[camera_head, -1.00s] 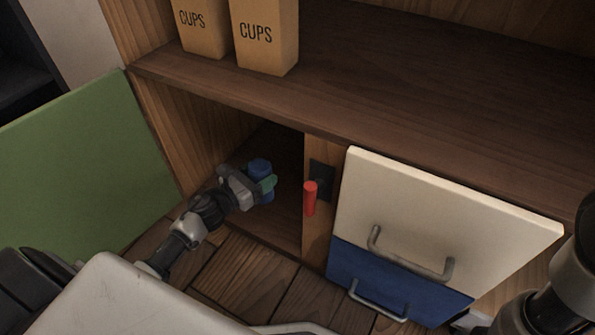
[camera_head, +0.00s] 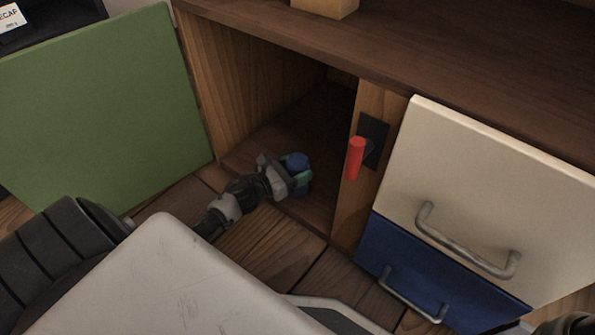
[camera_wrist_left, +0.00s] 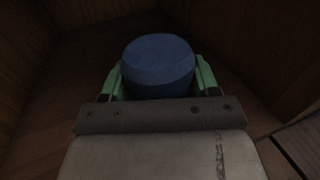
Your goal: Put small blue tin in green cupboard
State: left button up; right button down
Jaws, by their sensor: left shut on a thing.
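The green cupboard's door (camera_head: 105,105) stands wide open at the left in the head view. Its compartment (camera_head: 245,75) is dark wood inside. My left gripper (camera_head: 301,178) is inside the opening, low near the cupboard floor, shut on the small blue tin (camera_head: 296,160). In the left wrist view the round blue tin (camera_wrist_left: 158,65) sits upright between the green fingertips (camera_wrist_left: 160,80). Whether the tin's base touches the cupboard floor is hidden. My right gripper is out of view; only a bit of dark arm shows at the lower right corner.
A red handle (camera_head: 356,158) on a dark plate sticks out from the post right of the opening. A cream drawer (camera_head: 480,190) and a blue drawer (camera_head: 415,265) with metal handles are further right. A tan box (camera_head: 325,8) stands on the counter above.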

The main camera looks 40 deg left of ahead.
pick_arm(q)
jog(key=o, duration=1.1)
jog(key=shift+r, duration=0.1)
jog(key=shift+s+a+p, duration=0.15)
jog(key=shift+s+p, duration=0.15)
jog(key=shift+p+v, duration=2.2)
jog(key=shift+v, duration=3.5)
